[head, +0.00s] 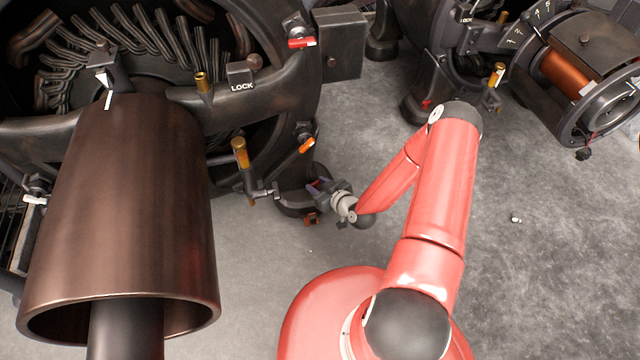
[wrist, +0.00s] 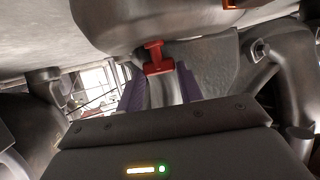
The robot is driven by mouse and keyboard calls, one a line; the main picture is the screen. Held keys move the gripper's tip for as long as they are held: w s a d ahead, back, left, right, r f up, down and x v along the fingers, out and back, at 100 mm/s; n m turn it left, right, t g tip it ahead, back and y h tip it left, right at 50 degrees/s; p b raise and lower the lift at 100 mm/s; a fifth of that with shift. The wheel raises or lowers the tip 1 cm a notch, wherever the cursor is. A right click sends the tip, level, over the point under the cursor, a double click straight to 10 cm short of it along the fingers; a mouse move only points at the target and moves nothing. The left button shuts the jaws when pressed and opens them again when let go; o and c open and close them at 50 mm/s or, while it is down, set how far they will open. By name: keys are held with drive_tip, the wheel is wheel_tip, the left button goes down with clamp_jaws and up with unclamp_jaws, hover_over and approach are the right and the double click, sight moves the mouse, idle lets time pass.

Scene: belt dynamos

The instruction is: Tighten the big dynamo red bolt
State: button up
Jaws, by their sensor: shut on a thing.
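The big dynamo (head: 265,115) is the dark machine at the left of the head view, with a large brown drum (head: 140,210) on its front. My gripper (head: 319,187) is low at the dynamo's right foot. In the wrist view a red bolt (wrist: 154,57) with a T-shaped head stands between the purple fingers of my gripper (wrist: 160,80). The fingers are shut on it, below a grey rounded part of the dynamo. In the head view I cannot make out this bolt behind the gripper. Another red-handled fitting (head: 301,43) is high on the dynamo.
A yellow-handled lever (head: 240,153) is to the left. A smaller dynamo (head: 440,60) and a copper coil unit (head: 568,72) stand at upper right.

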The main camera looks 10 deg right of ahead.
drive_tip(key=shift+s+a+m+t+h+p, duration=0.15)
drive_tip(key=shift+m+t+h, duration=0.1)
drive_tip(key=shift+m+h, duration=0.55)
drive_tip(key=shift+w+a+m+t+h+p, duration=0.1)
drive_tip(key=shift+a+m+t+h, duration=0.1)
drive_tip(key=shift+m+h, duration=0.55)
drive_tip(key=shift+s+a+m+t+h+p, duration=0.1)
drive_tip(key=shift+m+t+h, duration=0.15)
drive_tip(key=shift+m+h, duration=0.55)
drive_tip(key=shift+h, duration=0.35)
drive_tip(key=o, duration=1)
drive_tip(key=v, duration=0.7)
drive_tip(key=shift+s+r+p, duration=0.2)
drive_tip(key=shift+s+p, duration=0.1)
drive_tip(key=shift+p, duration=0.1)
